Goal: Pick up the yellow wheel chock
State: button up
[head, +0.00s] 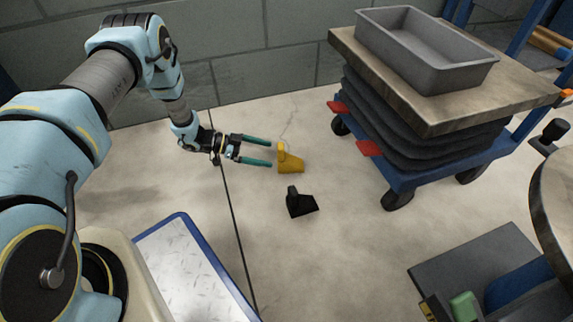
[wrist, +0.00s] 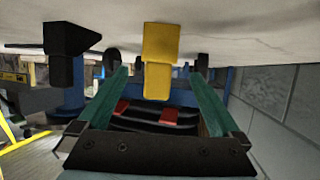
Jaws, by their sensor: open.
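The yellow wheel chock (head: 291,163) lies on the pale floor, just in front of my gripper's fingertips in the head view. It also shows in the wrist view (wrist: 159,62), upside down, with part of it between the two green fingers. My gripper (head: 272,154) is low over the floor, with its fingers spread apart and nothing held. In the wrist view my gripper (wrist: 160,95) has one finger on each side of the chock, with a gap on both sides. I cannot tell exactly how far the fingertips reach past the chock's near end.
A black wheel chock (head: 300,203) lies nearer on the floor, also seen in the wrist view (wrist: 68,40). A blue wheeled lift cart with a wooden top (head: 465,105) and grey tray (head: 427,75) stands right. A block wall (head: 240,80) is behind. Floor around the chocks is clear.

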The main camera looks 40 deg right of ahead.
aim_at(286, 158)
jog(key=b+x, duration=0.4)
jog(key=x, duration=0.4)
jog(key=shift+s+f, duration=0.1)
grip_shut()
dwell(0.7)
